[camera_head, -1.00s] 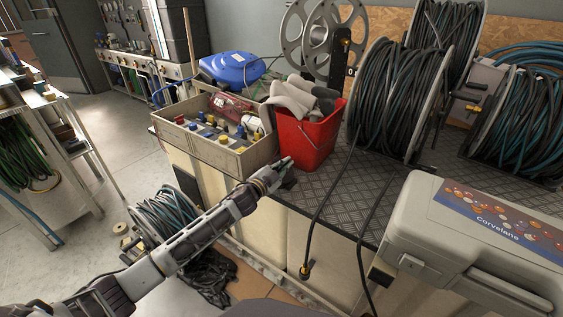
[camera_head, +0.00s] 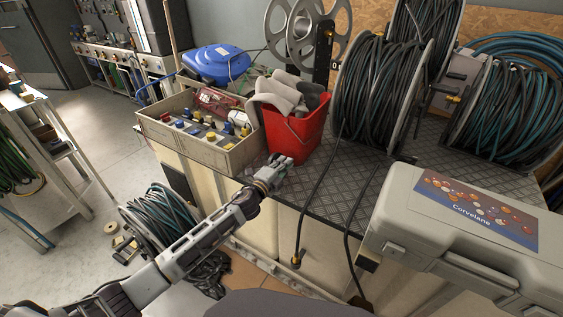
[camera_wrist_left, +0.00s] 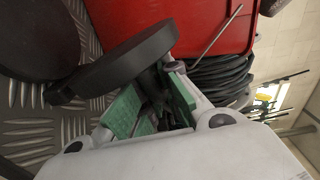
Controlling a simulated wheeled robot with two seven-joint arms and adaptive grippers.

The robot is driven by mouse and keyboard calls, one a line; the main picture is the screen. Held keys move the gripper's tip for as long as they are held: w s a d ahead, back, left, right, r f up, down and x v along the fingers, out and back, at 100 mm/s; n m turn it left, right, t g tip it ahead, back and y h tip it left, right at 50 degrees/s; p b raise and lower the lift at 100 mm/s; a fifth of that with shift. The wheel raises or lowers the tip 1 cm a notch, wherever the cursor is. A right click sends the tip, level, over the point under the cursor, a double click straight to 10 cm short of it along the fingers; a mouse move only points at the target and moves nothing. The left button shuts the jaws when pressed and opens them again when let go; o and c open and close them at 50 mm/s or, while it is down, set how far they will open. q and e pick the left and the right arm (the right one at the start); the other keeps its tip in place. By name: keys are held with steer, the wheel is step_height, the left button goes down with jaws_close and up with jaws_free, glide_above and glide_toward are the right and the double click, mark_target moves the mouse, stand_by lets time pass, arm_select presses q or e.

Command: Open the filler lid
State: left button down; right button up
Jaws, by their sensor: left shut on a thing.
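My left gripper (camera_head: 279,166) is at the front edge of the bench, just in front of the red bucket. In the left wrist view its green-padded fingers (camera_wrist_left: 152,108) are shut on a dark part that is mostly hidden between them. A dark, round, disc-like lid (camera_wrist_left: 125,60) stands tilted, nearly edge-on, right beside the fingertips; I take it for the filler lid. A small dark tab (camera_wrist_left: 58,95) shows at its lower left end. I cannot tell how the lid joins the part between the fingers. In the head view the gripper hides it. My right gripper is not in view.
The red bucket (camera_head: 292,135) with grey gloves stands close behind the gripper. A tray of fittings (camera_head: 185,150) is to its left. Hose reels (camera_head: 380,95) and a grey case (camera_head: 420,215) stand to the right.

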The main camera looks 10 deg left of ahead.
arm_select(q)
steer(key=shift+s+f, duration=0.1)
steer(key=shift+f, duration=0.3)
steer(key=c, duration=1.7)
jaws_free()
steer(key=shift+o, duration=0.9)
steer(key=shift+r, duration=0.1)
steer(key=shift+s+r, duration=0.1)
steer(key=shift+r, duration=0.1)
steer(key=v, duration=1.2)
